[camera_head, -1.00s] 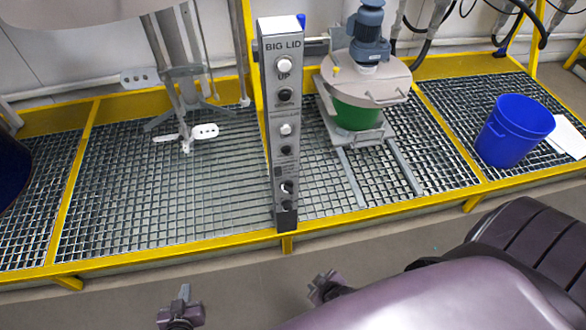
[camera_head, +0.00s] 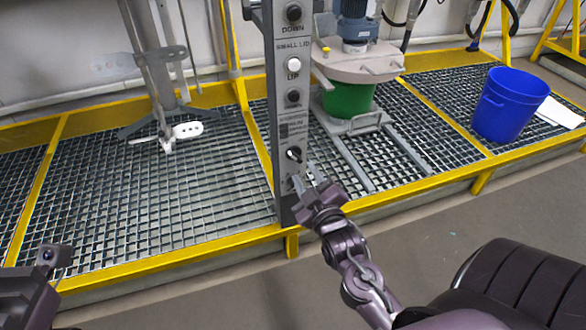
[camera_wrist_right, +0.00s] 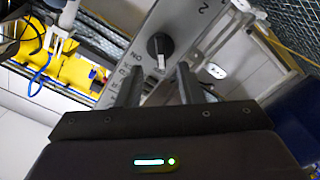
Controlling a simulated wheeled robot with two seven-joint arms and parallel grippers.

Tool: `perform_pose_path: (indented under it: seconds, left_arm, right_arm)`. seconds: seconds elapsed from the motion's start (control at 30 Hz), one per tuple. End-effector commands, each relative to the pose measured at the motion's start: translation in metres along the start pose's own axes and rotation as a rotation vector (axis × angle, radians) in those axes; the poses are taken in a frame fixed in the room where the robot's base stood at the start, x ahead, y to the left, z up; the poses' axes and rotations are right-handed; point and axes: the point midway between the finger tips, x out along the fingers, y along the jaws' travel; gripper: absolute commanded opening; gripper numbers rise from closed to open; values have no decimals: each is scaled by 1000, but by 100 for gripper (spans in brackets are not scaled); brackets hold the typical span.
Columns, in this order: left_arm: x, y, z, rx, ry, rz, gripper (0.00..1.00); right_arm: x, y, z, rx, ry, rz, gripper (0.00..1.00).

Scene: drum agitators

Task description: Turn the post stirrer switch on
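The grey control post (camera_head: 283,120) stands upright at the platform's front edge, with a column of buttons. Low on its face is a black rotary switch knob (camera_head: 294,154) with a light pointer mark. It also shows in the right wrist view (camera_wrist_right: 159,47), just beyond the fingertips. My right gripper (camera_head: 306,177) is in front of the post's lower end, slightly below the knob, and hides part of the face there. In the wrist view its two fingers (camera_wrist_right: 157,80) are apart with nothing between them. My left gripper (camera_head: 52,256) is at the lower left, cut off; its opening is unclear.
A green drum (camera_head: 348,99) with a grey lid and blue motor stands behind the post. A blue bucket (camera_head: 507,105) is at right. A stirrer shaft (camera_head: 160,75) stands at left. The yellow platform rail (camera_head: 170,262) runs along the front.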

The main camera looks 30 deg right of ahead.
Motion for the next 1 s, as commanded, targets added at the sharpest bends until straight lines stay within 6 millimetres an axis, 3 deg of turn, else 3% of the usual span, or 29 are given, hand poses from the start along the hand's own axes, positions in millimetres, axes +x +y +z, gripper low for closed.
perform_pose_path:
  seconds: [0.3, 0.7, 1.0]
  left_arm:
    - [-8, 1, 1, 4, 17, 9, 0]
    - [-8, 1, 1, 4, 20, 11, 0]
    - [-8, 1, 1, 4, 19, 11, 0]
  right_arm:
    - [45, -1, 1, 1, 2, 1, 34]
    - [53, -1, 0, 1, -1, -2, 34]
    - [53, -1, 0, 1, -1, -2, 0]
